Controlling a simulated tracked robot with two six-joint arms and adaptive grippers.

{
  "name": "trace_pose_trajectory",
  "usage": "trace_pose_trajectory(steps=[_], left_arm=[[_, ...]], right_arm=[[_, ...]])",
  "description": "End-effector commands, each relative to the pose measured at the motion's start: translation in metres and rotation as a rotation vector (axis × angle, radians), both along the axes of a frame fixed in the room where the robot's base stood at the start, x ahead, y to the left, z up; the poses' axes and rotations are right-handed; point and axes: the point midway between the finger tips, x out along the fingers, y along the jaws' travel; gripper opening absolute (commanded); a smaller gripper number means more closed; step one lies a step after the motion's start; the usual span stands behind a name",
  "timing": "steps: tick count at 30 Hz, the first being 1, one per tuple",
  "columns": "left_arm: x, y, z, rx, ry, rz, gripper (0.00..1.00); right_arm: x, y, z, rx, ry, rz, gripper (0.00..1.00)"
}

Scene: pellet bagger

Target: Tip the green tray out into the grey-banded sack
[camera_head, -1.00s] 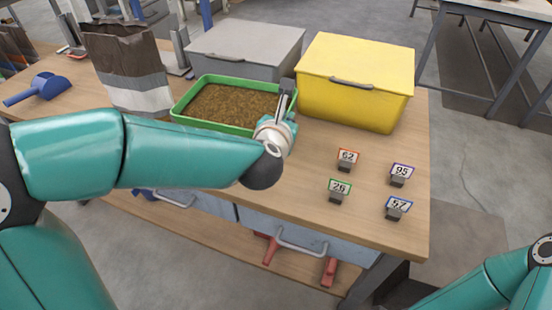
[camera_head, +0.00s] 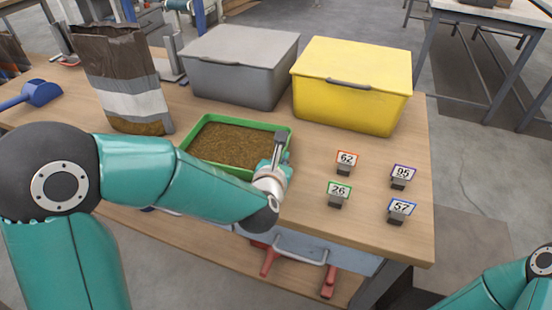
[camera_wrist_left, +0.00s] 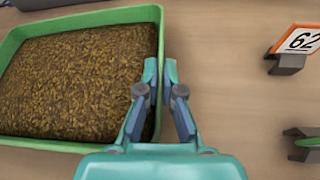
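The green tray (camera_head: 262,124) holds a layer of brown pellets and looks about level in front of the grey bin; I cannot tell whether it is clear of the table. My left gripper (camera_head: 279,140) is at its right wall. In the left wrist view, the fingers (camera_wrist_left: 161,72) are shut on the tray's right wall (camera_wrist_left: 159,28), one on each side. The grey-banded sack (camera_head: 135,103) stands upright to the left of the tray, dark brown with a pale grey band. Its mouth (camera_head: 105,30) is at the top; its inside is hidden. My right gripper is out of view.
A lidded grey bin (camera_head: 240,70) and a yellow bin (camera_head: 352,85) stand behind the tray. Several numbered cards, such as 62 (camera_head: 347,160), stand at the right. A blue scoop (camera_head: 38,93) lies at the far left. The table (camera_head: 400,240) is bare at its front right.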

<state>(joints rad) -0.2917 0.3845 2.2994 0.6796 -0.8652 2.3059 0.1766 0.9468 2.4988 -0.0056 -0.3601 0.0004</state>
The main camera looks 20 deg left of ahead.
Motion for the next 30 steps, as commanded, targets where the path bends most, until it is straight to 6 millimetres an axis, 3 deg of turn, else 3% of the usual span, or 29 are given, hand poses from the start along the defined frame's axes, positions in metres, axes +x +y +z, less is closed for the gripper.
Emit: trace_pose_trajectory(steps=[1,3,6,20,26,30], left_arm=[[0.000,0.000,0.001,0.000,-0.002,0.001,0.00],[0.000,0.000,0.000,-0.001,0.002,0.001,0.16],[0.000,0.000,0.000,-0.001,0.002,0.002,0.31],[-0.001,0.001,-0.002,0.002,0.004,0.002,0.31],[-0.030,-0.003,0.009,0.001,-0.003,-0.001,0.31],[-0.061,-0.008,0.024,0.000,-0.005,-0.002,0.31]], right_arm=[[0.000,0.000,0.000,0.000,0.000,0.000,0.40],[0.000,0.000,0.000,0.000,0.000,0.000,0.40],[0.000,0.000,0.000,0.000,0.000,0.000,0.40],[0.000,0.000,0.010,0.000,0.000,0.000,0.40],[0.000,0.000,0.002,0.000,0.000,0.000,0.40],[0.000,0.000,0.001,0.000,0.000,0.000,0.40]])
